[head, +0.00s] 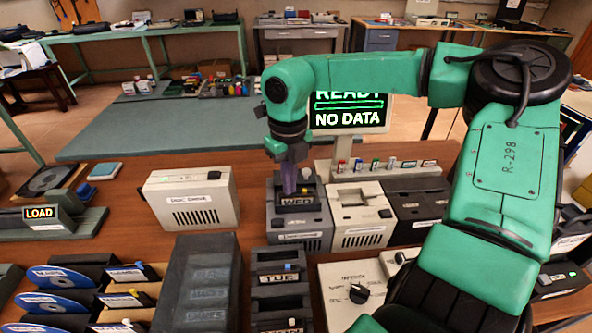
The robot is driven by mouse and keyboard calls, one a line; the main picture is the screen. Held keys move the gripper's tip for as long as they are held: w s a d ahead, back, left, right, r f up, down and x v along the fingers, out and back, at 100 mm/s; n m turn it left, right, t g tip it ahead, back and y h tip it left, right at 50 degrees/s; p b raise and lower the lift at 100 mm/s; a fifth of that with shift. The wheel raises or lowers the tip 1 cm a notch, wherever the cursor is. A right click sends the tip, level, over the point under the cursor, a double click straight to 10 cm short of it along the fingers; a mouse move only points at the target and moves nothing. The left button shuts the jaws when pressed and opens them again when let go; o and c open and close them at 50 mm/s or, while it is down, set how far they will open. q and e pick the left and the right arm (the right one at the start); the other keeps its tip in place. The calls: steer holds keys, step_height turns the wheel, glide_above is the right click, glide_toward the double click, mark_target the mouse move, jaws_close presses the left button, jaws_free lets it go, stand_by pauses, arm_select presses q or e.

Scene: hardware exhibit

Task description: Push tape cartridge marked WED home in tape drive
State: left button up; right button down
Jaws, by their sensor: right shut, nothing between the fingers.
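The dark tape cartridge marked WED (297,202) stands in the top of the dark grey tape drive (296,225), its label facing me. How deep it sits is hard to tell. My right gripper (290,188) points down at the cartridge's top from above, shut and with nothing held. The fingertips are at or just above the cartridge, and contact cannot be made out. My left gripper is not in view.
A pale drive (358,217) stands close on the right of the tape drive. A screen (348,113) behind reads READY, NO DATA. A disk drive box (190,197) stands to the left. A dark rack (281,280) with other cartridges is in front. Bare brown table lies between box and tape drive.

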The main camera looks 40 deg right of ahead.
steer(key=shift+f+b, duration=0.95)
steer(key=shift+f, duration=0.15)
steer(key=shift+r, duration=0.1)
stand_by(0.4)
step_height(320, 180, up, 7)
steer(key=p, duration=0.5)
steer(key=shift+r, duration=0.1)
